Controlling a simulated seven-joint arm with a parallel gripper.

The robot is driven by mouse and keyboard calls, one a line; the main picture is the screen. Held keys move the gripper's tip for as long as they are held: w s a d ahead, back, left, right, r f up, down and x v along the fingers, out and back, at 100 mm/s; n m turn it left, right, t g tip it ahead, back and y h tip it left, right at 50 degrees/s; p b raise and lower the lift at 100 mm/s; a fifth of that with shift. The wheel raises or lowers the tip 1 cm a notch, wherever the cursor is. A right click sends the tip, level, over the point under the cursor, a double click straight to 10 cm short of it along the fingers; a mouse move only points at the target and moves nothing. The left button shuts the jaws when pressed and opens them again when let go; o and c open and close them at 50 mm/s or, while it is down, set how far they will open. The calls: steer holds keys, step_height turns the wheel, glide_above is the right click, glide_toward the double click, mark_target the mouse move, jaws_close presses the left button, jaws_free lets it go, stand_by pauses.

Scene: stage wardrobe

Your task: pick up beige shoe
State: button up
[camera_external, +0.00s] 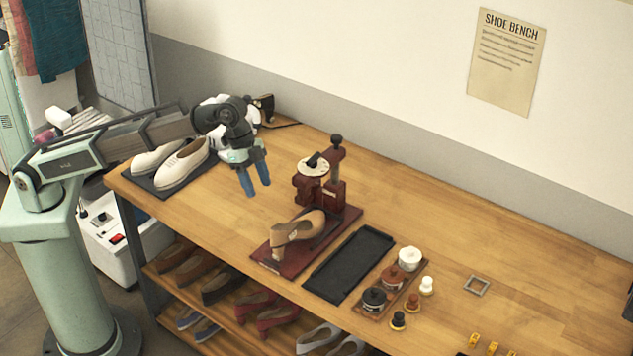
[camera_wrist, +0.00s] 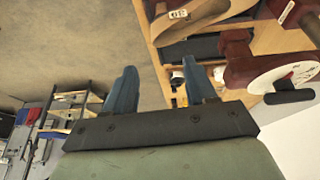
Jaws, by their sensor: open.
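A tan-beige heeled shoe (camera_external: 307,224) sits on the dark red base of a shoe press, right of my gripper. In the wrist view, a tan shoe-like shape (camera_wrist: 215,32) with a small pale label shows at the top, partly cut off. A pair of cream shoes (camera_external: 182,163) lies on a dark mat at the bench's left end. My gripper (camera_external: 257,188) has blue fingers, spread and empty. It hangs above the bench between the cream pair and the press. Both fingers (camera_wrist: 160,88) show in the wrist view with nothing between them.
The red press (camera_external: 331,192) with a white dial stands upright behind the tan shoe. A black tray (camera_external: 349,264) and a board with several jars (camera_external: 392,278) lie right of it. Shoes fill the shelves below. The bench (camera_external: 425,225) is clear behind the tray.

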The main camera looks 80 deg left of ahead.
glide_toward(277, 240)
steer(key=a+f, duration=0.1)
steer(key=shift+d+x, duration=0.15)
steer(key=shift+x, duration=1.2)
steer(key=shift+d+x, duration=0.15)
steer(key=shift+x, duration=1.2)
steer(key=shift+r, duration=0.15)
jaws_close()
steer(key=shift+r, duration=0.1)
